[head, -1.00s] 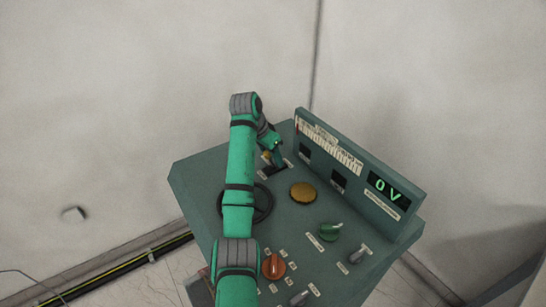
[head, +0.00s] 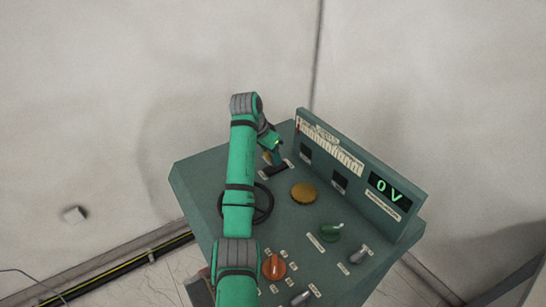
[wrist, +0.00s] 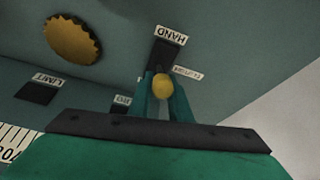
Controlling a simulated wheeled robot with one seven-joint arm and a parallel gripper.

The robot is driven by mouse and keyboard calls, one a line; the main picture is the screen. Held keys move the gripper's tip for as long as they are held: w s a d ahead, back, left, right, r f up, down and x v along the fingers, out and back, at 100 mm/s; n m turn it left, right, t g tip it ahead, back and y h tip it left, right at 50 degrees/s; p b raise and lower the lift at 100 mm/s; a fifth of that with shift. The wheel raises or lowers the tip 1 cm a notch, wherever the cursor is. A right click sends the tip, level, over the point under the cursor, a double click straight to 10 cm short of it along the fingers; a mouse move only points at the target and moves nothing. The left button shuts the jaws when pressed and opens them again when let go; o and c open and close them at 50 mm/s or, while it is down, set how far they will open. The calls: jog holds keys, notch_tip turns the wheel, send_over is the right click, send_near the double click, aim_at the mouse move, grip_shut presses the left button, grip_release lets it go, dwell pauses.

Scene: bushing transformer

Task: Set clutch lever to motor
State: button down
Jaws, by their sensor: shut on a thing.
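The clutch lever has a yellow knob (wrist: 162,84), which shows between the two green fingers of my gripper (wrist: 164,92) in the wrist view. The gripper is shut on the lever. A dark slot (wrist: 161,53) shows beyond the knob, towards the upside-down HAND label (wrist: 170,34). A CLUTCH label (wrist: 188,73) lies beside the slot. Another label (wrist: 122,100), partly hidden, is left of the fingers; its text is unclear. In the head view my gripper (head: 276,157) is at the far end of the panel, with a bit of yellow knob (head: 267,158) beside it. The lever's lower part is hidden.
The green console (head: 330,215) carries a black handwheel (head: 264,205) under my arm, a large yellow button (head: 303,192), and green (head: 329,232) and orange (head: 273,267) knobs. A raised display panel reading 0 V (head: 388,190) stands along its right side. Bare walls are behind.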

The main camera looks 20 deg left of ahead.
jog(key=shift+d+f, duration=0.15)
jog(key=shift+d, duration=0.35)
jog(key=c, duration=1.6)
grip_release()
jog(key=shift+s, duration=0.1)
jog(key=shift+c, duration=0.2)
jog(key=shift+a, duration=0.1)
jog(key=shift+a+r, duration=0.2)
jog(key=shift+r, duration=0.25)
jog(key=v, duration=1)
jog(key=shift+d, duration=0.1)
